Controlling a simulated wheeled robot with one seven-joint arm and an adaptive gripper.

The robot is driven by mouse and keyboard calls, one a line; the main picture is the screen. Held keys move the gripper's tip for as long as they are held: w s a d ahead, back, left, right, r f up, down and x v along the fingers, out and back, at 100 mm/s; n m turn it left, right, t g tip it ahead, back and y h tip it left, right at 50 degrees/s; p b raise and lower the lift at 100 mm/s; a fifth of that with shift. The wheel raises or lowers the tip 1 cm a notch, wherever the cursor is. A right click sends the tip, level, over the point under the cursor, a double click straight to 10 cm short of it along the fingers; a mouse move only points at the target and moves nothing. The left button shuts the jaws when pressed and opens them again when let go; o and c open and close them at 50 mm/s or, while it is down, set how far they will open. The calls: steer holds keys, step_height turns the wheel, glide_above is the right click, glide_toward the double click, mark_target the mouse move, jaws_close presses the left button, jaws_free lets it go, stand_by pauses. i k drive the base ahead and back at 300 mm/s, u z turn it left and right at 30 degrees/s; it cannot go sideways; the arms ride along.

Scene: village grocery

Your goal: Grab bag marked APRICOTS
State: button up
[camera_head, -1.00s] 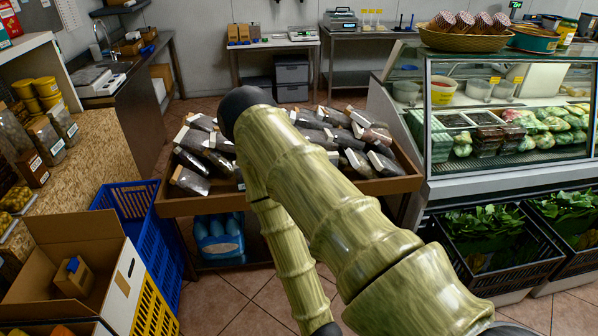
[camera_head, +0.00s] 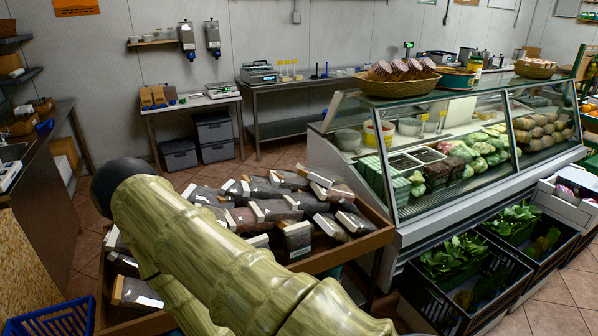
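Many dark bags with pale tops and white labels lie heaped in a wooden display bin (camera_head: 345,246) in the middle of the head view. One bag (camera_head: 297,238) stands near the bin's front with its label facing me. Another bag (camera_head: 137,293) lies at the bin's left end. The labels are too small to read, so I cannot tell which bag is marked APRICOTS. My green, bamboo-like arm reaches across the bin and hides part of its bags. My gripper is not visible.
A glass deli counter (camera_head: 440,150) stands right of the bin, with black crates of greens (camera_head: 470,270) below it. A blue crate (camera_head: 55,320) is at the lower left. A steel table (camera_head: 290,85) stands at the back. Floor shows between the bin and back tables.

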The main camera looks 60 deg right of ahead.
mark_target(297, 239)
steer(key=z, duration=0.65)
steer(key=i, duration=0.8)
steer(key=z, duration=0.8)
